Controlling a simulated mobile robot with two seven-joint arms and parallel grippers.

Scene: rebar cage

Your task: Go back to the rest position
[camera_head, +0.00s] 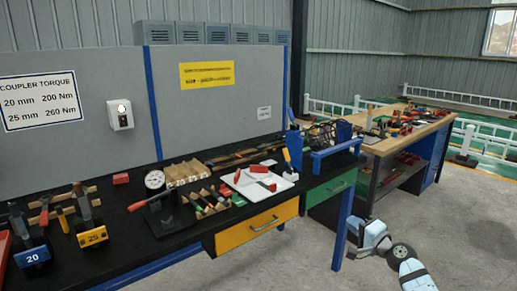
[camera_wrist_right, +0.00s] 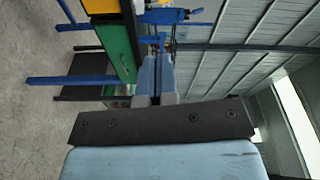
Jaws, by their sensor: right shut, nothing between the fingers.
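My right gripper (camera_head: 353,228) is at the lower right of the head view, in front of the bench's right end and over the bare floor. It also shows in the right wrist view (camera_wrist_right: 154,77), where its two light-blue fingers lie side by side, shut with nothing between them. The fingers point towards the blue bench frame and the green drawer. My left gripper and left arm are not in view.
The black workbench (camera_head: 125,243) carries torque tools, a dial gauge (camera_head: 155,180), a white tray (camera_head: 240,184) and a blue rack (camera_head: 336,153). A yellow drawer (camera_head: 257,228) and green drawer (camera_head: 328,192) face the front. A wooden-topped bench (camera_head: 393,144) stands behind. Grey floor (camera_head: 470,235) is clear at right.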

